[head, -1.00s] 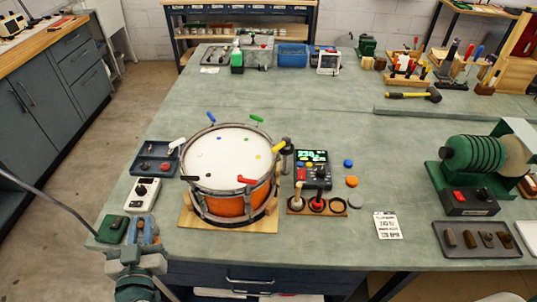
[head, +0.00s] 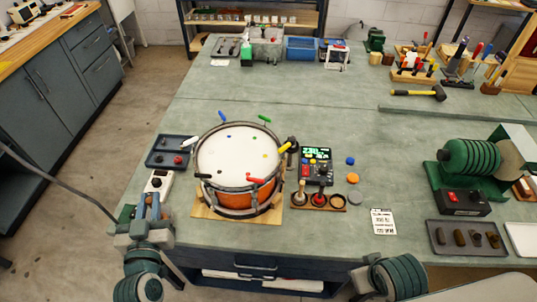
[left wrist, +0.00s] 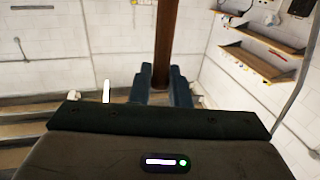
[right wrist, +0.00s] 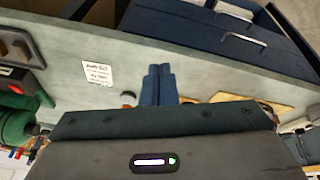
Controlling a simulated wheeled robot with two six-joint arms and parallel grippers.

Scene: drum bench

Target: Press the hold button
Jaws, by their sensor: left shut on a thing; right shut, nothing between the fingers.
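The meter with a lit green display (head: 316,155) stands right of the drum, with small buttons below the display; which one is hold is too small to read. My left gripper (head: 150,208) is at the bench's front left corner, left of the drum and far from the meter. It is shut on a brown bar, which shows upright between its fingers in the left wrist view (left wrist: 162,40). My right gripper (right wrist: 158,72) is shut and empty by the bench's front edge. In the head view its arm shows low, right of centre, nearer me than the meter.
The orange drum (head: 238,170) sits on a wooden base left of the meter. A wooden holder (head: 328,207) with upright tools stands just in front of the meter. Blue (head: 350,160), orange (head: 352,178) and grey discs lie to its right. Bench around the white card (head: 383,221) is clear.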

